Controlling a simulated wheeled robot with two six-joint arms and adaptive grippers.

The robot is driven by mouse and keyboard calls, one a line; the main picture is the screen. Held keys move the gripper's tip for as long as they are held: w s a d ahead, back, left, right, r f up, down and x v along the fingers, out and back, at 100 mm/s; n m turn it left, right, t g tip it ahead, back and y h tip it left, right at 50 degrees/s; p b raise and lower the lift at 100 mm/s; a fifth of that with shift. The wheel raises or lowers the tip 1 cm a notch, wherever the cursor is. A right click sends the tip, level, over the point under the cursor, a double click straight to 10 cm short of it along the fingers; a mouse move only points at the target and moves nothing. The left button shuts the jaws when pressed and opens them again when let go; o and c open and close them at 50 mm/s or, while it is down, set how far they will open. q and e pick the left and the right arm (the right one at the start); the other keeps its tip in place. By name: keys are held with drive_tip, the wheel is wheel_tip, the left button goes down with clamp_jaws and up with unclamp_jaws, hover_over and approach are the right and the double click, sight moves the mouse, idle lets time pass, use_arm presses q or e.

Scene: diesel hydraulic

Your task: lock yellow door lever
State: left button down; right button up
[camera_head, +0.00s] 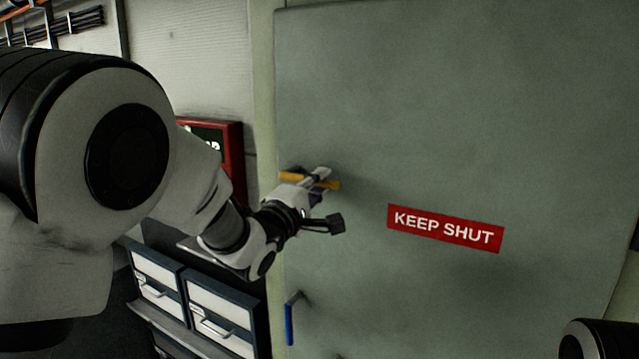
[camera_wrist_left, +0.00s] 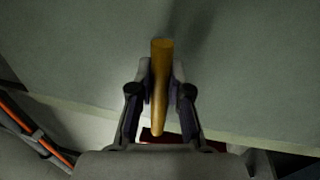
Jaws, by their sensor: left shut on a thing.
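The yellow lever (camera_head: 329,184) is on the left part of the grey-green door (camera_head: 450,100), near its left edge. In the head view it lies nearly level, tilted slightly down to the right. My left gripper (camera_head: 318,180) is at the lever, and its fingers hide the lever's middle. In the left wrist view the yellow lever (camera_wrist_left: 161,75) stands between the two fingers of my left gripper (camera_wrist_left: 161,88), which is shut on it. My right gripper is not in view; only a piece of my right arm shows at the bottom right.
A blue handle (camera_head: 289,322) is lower on the door. A red "KEEP SHUT" sign (camera_head: 445,228) is right of the lever. A red-framed box (camera_head: 236,165) hangs on the wall left of the door. Drawers (camera_head: 220,315) stand below it, close to my left arm.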

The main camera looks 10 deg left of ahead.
use_arm(q)
drive_tip(key=shift+r, duration=0.3)
drive_tip(key=c, duration=1.3)
unclamp_jaws()
drive_tip(key=shift+o, duration=1)
drive_tip(key=shift+f, duration=0.15)
drive_tip(key=v, duration=1.2)
drive_tip(key=shift+w+f, duration=0.1)
drive_tip(key=shift+f, duration=0.05)
